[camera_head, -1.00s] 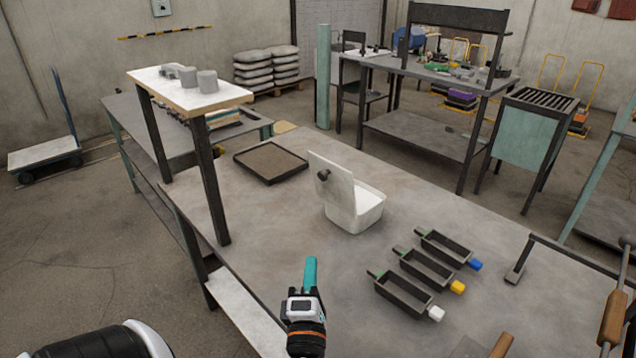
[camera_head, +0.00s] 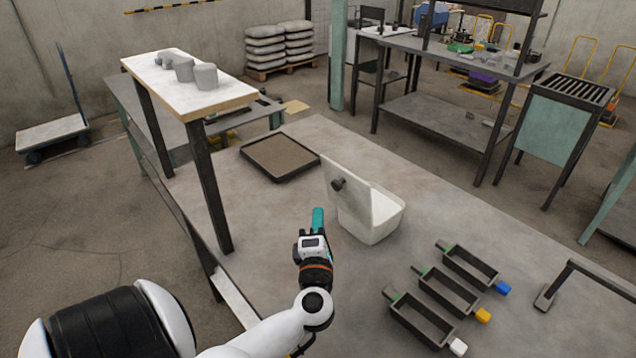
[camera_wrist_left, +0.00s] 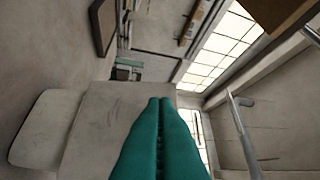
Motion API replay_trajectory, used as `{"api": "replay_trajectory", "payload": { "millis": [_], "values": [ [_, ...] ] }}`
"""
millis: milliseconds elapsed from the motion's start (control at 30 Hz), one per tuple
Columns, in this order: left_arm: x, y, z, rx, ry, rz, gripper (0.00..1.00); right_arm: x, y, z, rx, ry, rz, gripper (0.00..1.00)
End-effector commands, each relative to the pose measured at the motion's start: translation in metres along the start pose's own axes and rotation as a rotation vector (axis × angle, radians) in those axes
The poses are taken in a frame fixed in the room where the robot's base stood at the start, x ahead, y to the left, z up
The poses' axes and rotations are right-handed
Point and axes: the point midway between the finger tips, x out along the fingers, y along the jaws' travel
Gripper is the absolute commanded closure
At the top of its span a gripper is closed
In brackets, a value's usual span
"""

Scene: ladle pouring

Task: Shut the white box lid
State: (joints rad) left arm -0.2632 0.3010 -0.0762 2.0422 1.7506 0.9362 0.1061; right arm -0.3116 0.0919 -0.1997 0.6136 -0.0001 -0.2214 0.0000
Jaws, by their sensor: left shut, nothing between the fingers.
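The white box (camera_head: 372,231) stands on the grey table. Its lid (camera_head: 350,194) is open, standing up on the box's left side, with a dark knob (camera_head: 338,184) on its outer face. My left gripper (camera_head: 318,211) has teal fingers. They are shut and empty, to the left of the box and near the lid in the head view. I cannot tell whether they touch it. In the left wrist view the shut teal fingers (camera_wrist_left: 166,101) lie over a pale panel (camera_wrist_left: 94,118), which looks like the lid. My right gripper is not in view.
A dark shallow tray (camera_head: 279,178) lies behind the box. Several narrow dark trays with coloured ends, one blue (camera_head: 503,288), lie to the right. A raised shelf (camera_head: 180,98) with grey cups stands at the left. The table between box and dark tray is clear.

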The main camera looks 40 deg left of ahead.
Motion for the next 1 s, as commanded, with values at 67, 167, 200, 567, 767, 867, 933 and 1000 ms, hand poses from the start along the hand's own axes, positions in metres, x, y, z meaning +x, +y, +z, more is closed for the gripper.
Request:
{"api": "replay_trajectory", "payload": {
  "millis": [67, 167, 200, 567, 767, 867, 933, 1000],
  "values": [
    [0.018, -0.003, -0.001, 0.003, 0.0, -0.004, 1.0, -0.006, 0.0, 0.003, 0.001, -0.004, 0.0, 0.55],
    [0.033, -0.003, -0.009, -0.001, 0.0, -0.002, 1.0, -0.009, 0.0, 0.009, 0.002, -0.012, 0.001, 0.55],
    [0.037, -0.002, -0.013, -0.001, 0.001, -0.001, 1.0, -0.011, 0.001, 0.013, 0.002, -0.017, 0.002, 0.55],
    [0.051, 0.0, -0.028, 0.001, 0.0, 0.001, 1.0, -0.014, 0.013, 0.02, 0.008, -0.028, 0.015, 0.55],
    [0.051, 0.001, -0.028, 0.001, 0.0, 0.001, 1.0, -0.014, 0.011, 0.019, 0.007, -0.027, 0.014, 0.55],
    [0.051, 0.0, -0.029, 0.003, 0.0, 0.003, 1.0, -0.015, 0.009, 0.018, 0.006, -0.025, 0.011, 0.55],
    [0.052, -0.002, -0.029, 0.007, 0.0, 0.007, 1.0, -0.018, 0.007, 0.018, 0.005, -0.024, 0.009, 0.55],
    [0.053, -0.004, -0.031, 0.016, 0.0, 0.016, 1.0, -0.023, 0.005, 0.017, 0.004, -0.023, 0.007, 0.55]
  ]
}}
